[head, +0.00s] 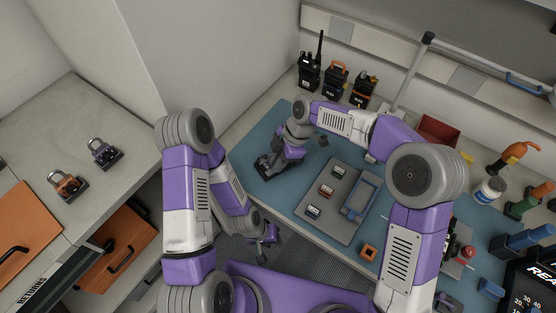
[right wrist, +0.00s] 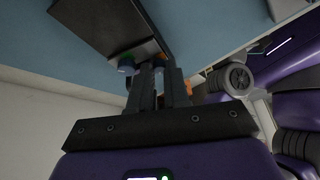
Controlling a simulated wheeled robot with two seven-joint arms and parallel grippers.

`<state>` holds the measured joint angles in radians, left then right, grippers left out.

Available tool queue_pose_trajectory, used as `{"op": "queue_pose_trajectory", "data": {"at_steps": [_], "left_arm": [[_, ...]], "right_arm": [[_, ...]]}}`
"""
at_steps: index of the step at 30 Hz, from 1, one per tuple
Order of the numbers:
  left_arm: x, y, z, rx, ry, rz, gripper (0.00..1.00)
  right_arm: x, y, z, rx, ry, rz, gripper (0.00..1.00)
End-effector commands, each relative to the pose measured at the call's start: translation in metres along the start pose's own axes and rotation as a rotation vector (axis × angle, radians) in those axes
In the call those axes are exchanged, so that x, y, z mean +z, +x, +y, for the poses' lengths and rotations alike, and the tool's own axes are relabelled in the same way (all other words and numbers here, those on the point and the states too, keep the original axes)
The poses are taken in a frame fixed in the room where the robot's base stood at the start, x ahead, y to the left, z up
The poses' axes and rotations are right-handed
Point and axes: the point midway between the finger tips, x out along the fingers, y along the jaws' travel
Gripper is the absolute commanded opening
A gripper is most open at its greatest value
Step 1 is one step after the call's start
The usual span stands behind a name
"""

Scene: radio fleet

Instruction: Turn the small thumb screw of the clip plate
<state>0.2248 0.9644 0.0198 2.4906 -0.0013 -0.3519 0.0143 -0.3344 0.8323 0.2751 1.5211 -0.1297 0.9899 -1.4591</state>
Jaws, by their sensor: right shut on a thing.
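A dark, flat-faced piece, seemingly the radio with its clip plate, lies on the teal mat under my right gripper (head: 272,164). It fills the upper left of the right wrist view (right wrist: 112,28). My right gripper's two fingers reach its edge in that view (right wrist: 160,72) and are shut on a small part there, apparently the thumb screw, mostly hidden between the fingertips. A small bluish-green knob (right wrist: 126,65) shows just left of the fingers. My left gripper (head: 270,234) hangs low near the bench's front edge, away from the piece; its jaw opening is too small to make out.
A grey tray (head: 338,178) with several small parts and a blue holder lies right of my right gripper. An orange square part (head: 368,252) sits near the front edge. Several radios (head: 335,82) stand at the back. Padlocks (head: 103,153) rest on the left counter.

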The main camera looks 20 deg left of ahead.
Motion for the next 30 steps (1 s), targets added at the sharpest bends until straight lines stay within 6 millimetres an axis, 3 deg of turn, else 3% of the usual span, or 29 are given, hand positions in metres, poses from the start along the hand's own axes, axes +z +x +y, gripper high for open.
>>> {"op": "queue_pose_trajectory", "data": {"at_steps": [11,30], "left_arm": [[0.0,0.006,-0.002,0.0,0.0,0.0,0.33],[-0.001,0.023,-0.009,0.0,0.0,0.0,0.33]], "right_arm": [[0.0,0.001,-0.002,0.066,0.157,0.0,0.0],[-0.003,0.002,-0.007,0.296,0.704,0.0,0.0]]}}
